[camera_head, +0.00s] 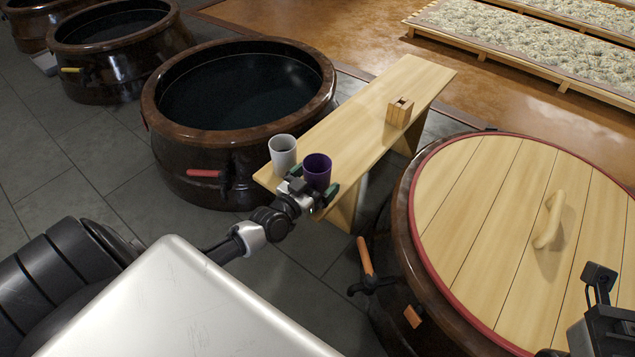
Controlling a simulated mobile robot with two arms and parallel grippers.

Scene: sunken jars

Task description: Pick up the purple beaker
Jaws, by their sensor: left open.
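The purple beaker (317,168) stands upright near the front end of a narrow wooden bench. My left gripper (307,190) is at the beaker's lower part, on its near side. It is open, with one green-tipped finger to the left of the beaker and the other to the right. I cannot tell whether either finger touches it. The gripper hides the beaker's lower front. Part of my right gripper (603,322) shows at the lower right edge, with its fingers not clearly seen.
A white cup (282,152) stands close left of the beaker. A small wooden block (399,111) sits farther back on the bench (356,124). A large dark-filled jar (225,150) is left of the bench, and a jar with a wooden lid (490,205) is right.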

